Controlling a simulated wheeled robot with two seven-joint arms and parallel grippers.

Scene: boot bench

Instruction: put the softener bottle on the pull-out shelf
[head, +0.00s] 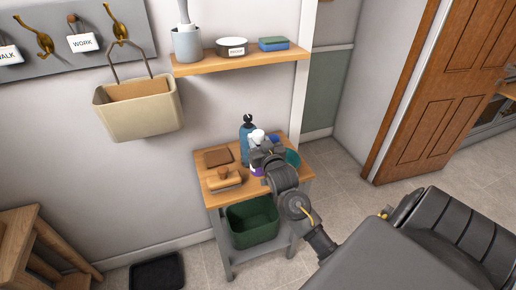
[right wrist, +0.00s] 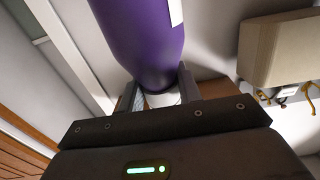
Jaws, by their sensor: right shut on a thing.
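The softener bottle, taken to be the purple one with a white cap (head: 257,171), is at the small wooden-topped bench, mostly hidden behind my right gripper (head: 262,152). In the right wrist view the purple bottle (right wrist: 143,40) fills the top middle, upside down in that picture. My right gripper (right wrist: 160,90) is shut on its white cap end, with a finger on each side. I cannot tell whether the bottle's base touches the bench top. No pull-out shelf can be made out for certain. My left gripper is not in view.
The bench top (head: 215,197) also holds a blue bottle (head: 246,138), a brush (head: 224,180), a brown block (head: 218,157) and a teal bowl (head: 292,158). A green crate (head: 253,222) sits below. A wall shelf (head: 240,62) and a hanging beige bin (head: 140,115) are above.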

